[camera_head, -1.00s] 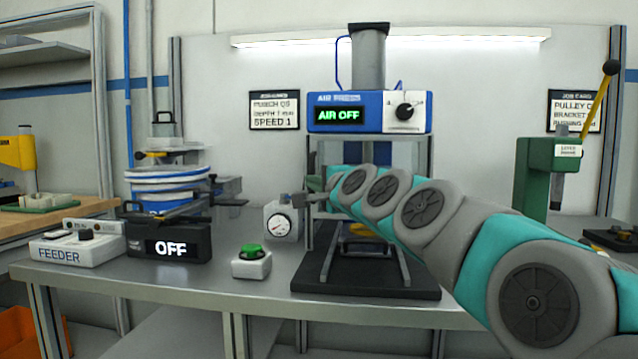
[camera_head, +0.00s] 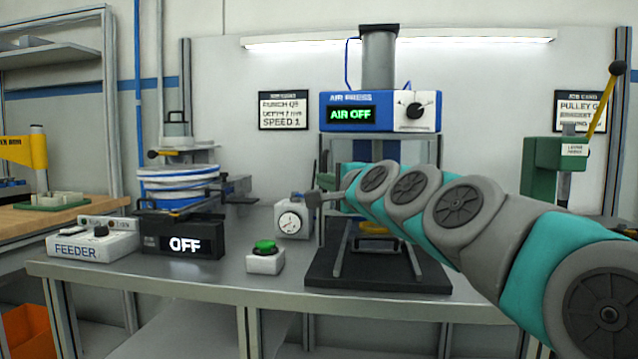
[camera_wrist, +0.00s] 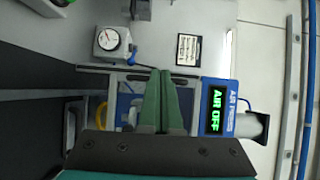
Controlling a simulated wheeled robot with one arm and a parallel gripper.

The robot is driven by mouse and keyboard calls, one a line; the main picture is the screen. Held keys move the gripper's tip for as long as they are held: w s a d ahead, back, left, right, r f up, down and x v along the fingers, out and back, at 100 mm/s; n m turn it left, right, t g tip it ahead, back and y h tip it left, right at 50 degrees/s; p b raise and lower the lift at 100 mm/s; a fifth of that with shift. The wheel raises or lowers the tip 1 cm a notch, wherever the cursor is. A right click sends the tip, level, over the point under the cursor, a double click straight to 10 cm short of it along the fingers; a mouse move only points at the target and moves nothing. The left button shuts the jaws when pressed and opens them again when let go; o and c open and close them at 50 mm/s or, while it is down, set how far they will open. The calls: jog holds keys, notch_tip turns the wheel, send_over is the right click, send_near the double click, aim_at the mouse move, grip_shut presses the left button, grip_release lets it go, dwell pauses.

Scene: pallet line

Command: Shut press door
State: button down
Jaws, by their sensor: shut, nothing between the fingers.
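The air press (camera_head: 380,112) has a blue head with a lit "AIR OFF" display and stands on a dark base plate (camera_head: 330,270). Its metal-framed front opening (camera_head: 436,150) is largely hidden by my arm, so I cannot tell how far the door stands open. In the wrist view, the press head (camera_wrist: 218,108) appears turned sideways. My gripper's green fingers (camera_wrist: 160,75) are shut together and empty, in front of the press frame, with tips by its long edge bar (camera_wrist: 105,70). Contact cannot be told. In the head view the fingertips are not clear.
A gauge box (camera_head: 291,222) stands left of the press, and a green button box (camera_head: 265,255) is in front of it. An "OFF" unit (camera_head: 183,240) and a feeder box (camera_head: 88,246) are further left. A green lever press (camera_head: 560,165) stands to the right.

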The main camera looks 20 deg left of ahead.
jog(key=s+d, duration=0.3)
jog(key=s, duration=0.4)
jog(key=shift+s+d, duration=0.35)
jog(key=s+d+f+n+g+h, duration=0.25)
jog(key=d+f, duration=0.35)
jog(key=f, duration=0.4)
jog(key=s+d+f+n+g+h, duration=0.2)
jog(key=s+d+f+h, duration=0.15)
jog(key=d+f, duration=0.45)
jog(key=s+d+f+n+g+h, duration=0.2)
jog(key=s+d+f, duration=0.2)
jog(key=f, duration=0.8)
jog(key=s+d+f+n+g+h, duration=0.1)
jog(key=s+d+f+g+h, duration=0.1)
jog(key=s+d+f+g, duration=0.2)
jog(key=s+d+f+n+g+h, duration=0.1)
jog(key=s+d+f+g+h, duration=0.1)
jog(key=s+d+f, duration=0.8)
jog(key=s+d+g, duration=0.1)
jog(key=s+d, duration=0.4)
jog(key=s, duration=0.3)
jog(key=shift+f+g+h, duration=0.15)
jog(key=shift+g+h, duration=0.2)
jog(key=shift+h, duration=0.05)
